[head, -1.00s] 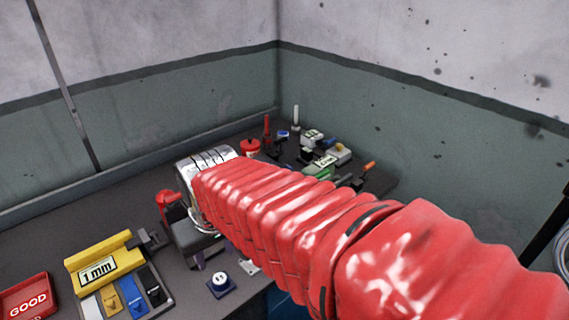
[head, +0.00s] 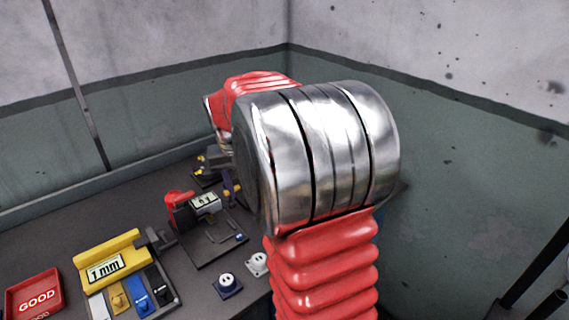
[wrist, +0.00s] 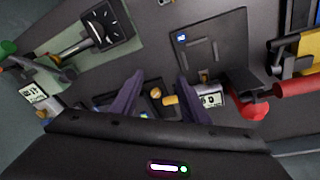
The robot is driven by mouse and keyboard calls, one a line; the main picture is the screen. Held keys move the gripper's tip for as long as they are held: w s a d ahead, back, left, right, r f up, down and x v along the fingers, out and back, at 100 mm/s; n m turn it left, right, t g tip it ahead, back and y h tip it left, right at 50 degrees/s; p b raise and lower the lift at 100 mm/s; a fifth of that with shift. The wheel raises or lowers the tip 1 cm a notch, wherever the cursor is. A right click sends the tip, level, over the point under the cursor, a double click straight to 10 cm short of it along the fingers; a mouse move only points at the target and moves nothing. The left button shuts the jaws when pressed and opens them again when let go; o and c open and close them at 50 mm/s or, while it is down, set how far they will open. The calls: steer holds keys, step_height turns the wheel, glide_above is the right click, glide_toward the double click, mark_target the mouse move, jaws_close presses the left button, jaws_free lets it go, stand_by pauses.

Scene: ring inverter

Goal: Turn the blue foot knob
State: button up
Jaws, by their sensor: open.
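My gripper (wrist: 159,80) is open in the wrist view, its two dark purple fingers spread apart. Nothing is visibly held between them. A yellow knob (wrist: 170,100) and a small brass-coloured part lie behind the gap, near a grey display device (wrist: 210,100). A small blue piece (wrist: 181,37) sits at the corner of a dark plate (wrist: 215,62), up and right of the fingertips. It also shows as a blue spot in the head view (head: 239,237). I cannot tell whether this is the foot knob. My arm hides part of the bench.
A yellow 1 mm block (head: 105,268), a tray of coloured strips (head: 170,298) and a red GOOD tray (head: 35,293) stand left. Walls close off the back and right.

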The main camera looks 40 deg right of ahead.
steer(key=w+d+f+m, duration=0.1)
steer(key=w+d+m, duration=0.1)
steer(key=d, duration=0.4)
steer(key=w+d+f+m+g, duration=0.1)
steer(key=w+d+f+m, duration=0.1)
steer(key=d, duration=0.4)
steer(key=w+d+f+m+g+h, duration=0.1)
steer(key=w+d+f+m, duration=0.1)
steer(key=d, duration=0.4)
steer(key=shift+w+d+m, duration=0.2)
steer(key=shift+w+m, duration=0.15)
steer(key=shift+w, duration=0.35)
steer(key=shift+w+d+m, duration=0.2)
steer(key=shift+w+m, duration=0.15)
steer(key=shift+w, duration=0.35)
steer(key=d+m, duration=0.1)
steer(key=w+d+r+m, duration=0.1)
steer(key=d+m, duration=0.1)
steer(key=shift+w+d+r+h, duration=0.3)
steer(key=shift+d+h, duration=0.05)
steer(key=shift+h, duration=0.05)
steer(key=r+m, duration=0.2)
steer(key=d+r+m, duration=0.1)
steer(key=r+m, duration=0.1)
steer(key=shift+s+d+r+m+h, duration=0.1)
steer(key=shift+s+r+m+h, duration=0.1)
steer(key=shift+r+m+h, duration=0.15)
